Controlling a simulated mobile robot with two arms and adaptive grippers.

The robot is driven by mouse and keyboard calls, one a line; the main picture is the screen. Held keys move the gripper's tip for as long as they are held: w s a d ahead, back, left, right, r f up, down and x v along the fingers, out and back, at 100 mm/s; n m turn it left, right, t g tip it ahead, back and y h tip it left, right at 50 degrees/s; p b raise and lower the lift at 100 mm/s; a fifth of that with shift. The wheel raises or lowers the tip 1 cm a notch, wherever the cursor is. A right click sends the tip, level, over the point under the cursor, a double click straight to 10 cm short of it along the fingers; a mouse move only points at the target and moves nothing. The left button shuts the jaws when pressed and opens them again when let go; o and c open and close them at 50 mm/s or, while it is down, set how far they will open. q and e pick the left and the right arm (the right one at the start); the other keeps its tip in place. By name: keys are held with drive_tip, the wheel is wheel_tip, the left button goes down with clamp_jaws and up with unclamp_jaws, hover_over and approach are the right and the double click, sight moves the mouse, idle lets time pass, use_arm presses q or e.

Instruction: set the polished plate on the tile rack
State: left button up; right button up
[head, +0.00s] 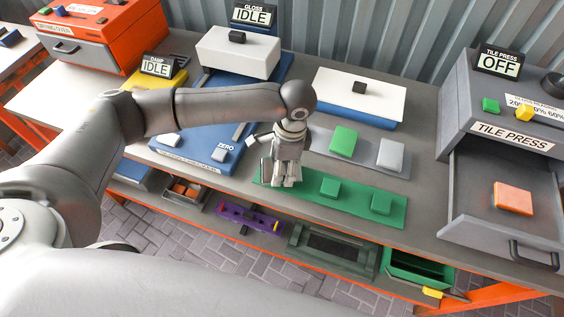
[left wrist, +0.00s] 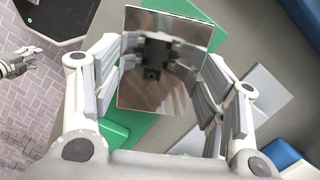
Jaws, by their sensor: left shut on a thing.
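The polished plate (left wrist: 160,58) is a square, mirror-like tile in the left wrist view. My left gripper (head: 287,178) is shut on it, with a finger at each side. In the head view the gripper hangs over the left end of a long green base (head: 300,194) with raised green blocks, and the plate is hard to make out. This base looks like the tile rack, though no label shows. In the left wrist view green surface (left wrist: 116,132) shows below and beyond the plate.
Behind the green base, a grey mat (head: 318,140) holds a green tile (head: 343,140) and a grey tile (head: 390,154). The tile press (head: 490,110) has an open drawer with an orange tile (head: 513,198). A blue and white machine (head: 238,52) stands behind.

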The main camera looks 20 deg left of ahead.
use_arm(q)
drive_tip(key=o, duration=1.1)
drive_tip(key=shift+o, duration=0.4)
drive_tip(key=shift+r, duration=0.1)
wheel_tip(320, 180, up, 12)
drive_tip(key=d+b, duration=0.1)
drive_tip(key=shift+w+d+b, duration=0.2)
drive_tip(key=shift+w+b, duration=0.05)
drive_tip(key=shift+b, duration=0.1)
